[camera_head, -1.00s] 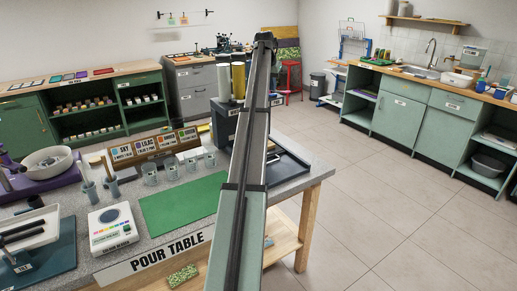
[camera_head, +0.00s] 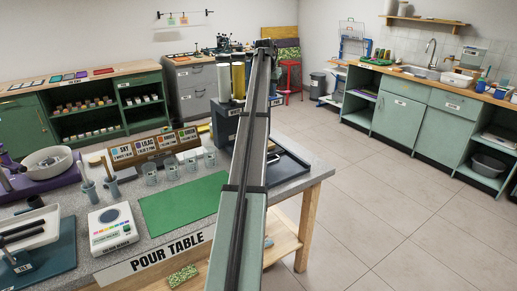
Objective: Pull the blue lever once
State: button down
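No blue lever can be made out. A dark dispenser (camera_head: 222,121) stands at the back of the pour table (camera_head: 306,183), with a white cylinder (camera_head: 224,82) and a yellow cylinder (camera_head: 238,80) on top. My long arm crosses in front of it and hides its right part. The arm reaches away from the camera, and its far end shows above and right of the cylinders. The gripper's fingers cannot be seen beyond that end.
A dark tray (camera_head: 287,168) lies right of the arm. Open floor (camera_head: 385,205) lies to the right.

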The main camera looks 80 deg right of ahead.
jog(key=shift+f, duration=1.7)
jog(key=shift+r, duration=2.95)
jog(key=shift+r, duration=1.35)
notch_tip(320, 180, up, 3)
jog(key=shift+r, duration=0.15)
